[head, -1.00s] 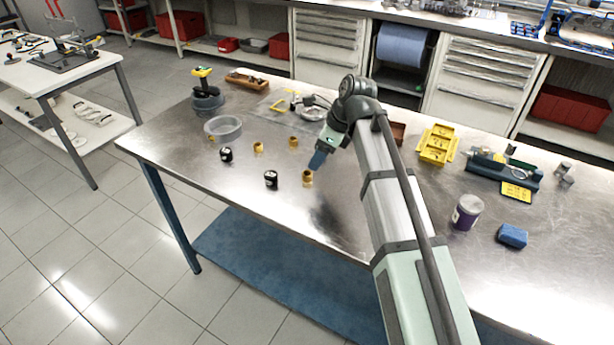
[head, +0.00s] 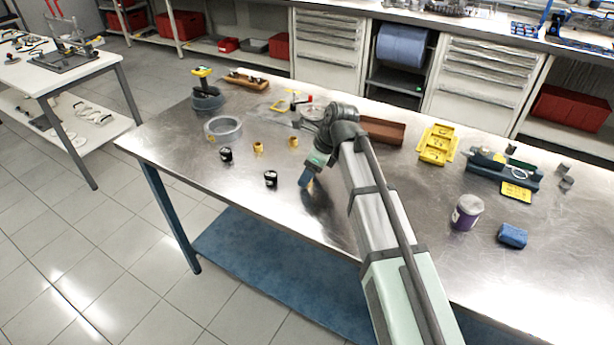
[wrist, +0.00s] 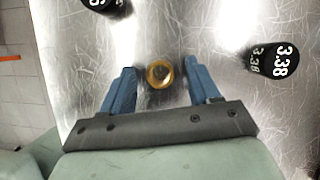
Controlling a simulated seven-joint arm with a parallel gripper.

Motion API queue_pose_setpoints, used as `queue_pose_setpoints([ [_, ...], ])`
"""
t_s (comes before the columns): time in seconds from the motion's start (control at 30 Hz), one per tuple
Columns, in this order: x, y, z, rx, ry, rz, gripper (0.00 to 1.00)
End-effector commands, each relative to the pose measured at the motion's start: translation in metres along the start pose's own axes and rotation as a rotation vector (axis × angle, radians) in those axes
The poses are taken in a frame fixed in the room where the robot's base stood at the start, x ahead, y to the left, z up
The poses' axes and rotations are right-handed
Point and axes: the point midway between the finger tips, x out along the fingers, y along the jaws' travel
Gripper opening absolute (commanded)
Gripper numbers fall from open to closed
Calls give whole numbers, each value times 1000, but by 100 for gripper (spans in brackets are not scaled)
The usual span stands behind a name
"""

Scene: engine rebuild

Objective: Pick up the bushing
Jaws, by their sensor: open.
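A brass bushing (wrist: 159,74) stands on the metal table between the two blue fingers of my gripper (wrist: 158,90) in the wrist view. The fingers are open, with a gap on each side of it. In the head view my gripper (head: 305,184) is low over the table and hides this bushing. Two other brass bushings, one left (head: 258,148) and one right (head: 293,142), stand farther back. Two black cylinders with white marks, one near (head: 271,179) and one far (head: 226,154), stand to the left of my gripper.
A grey ring (head: 223,130) lies at the left. A purple-labelled can (head: 466,212), a blue sponge (head: 512,236) and a yellow tray (head: 438,146) are on the right. A black cylinder marked 3.38 (wrist: 272,60) is near my gripper in the wrist view. The table's front edge is close.

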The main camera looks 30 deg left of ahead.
Motion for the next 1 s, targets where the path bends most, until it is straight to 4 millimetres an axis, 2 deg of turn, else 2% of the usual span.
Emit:
queue_pose_setpoints([
  [0.13,0,0,0,0,0,0,61],
  [0.77,-1,0,0,0,0,0,1],
  [1.0,-1,0,1,0,-1,-1,0],
])
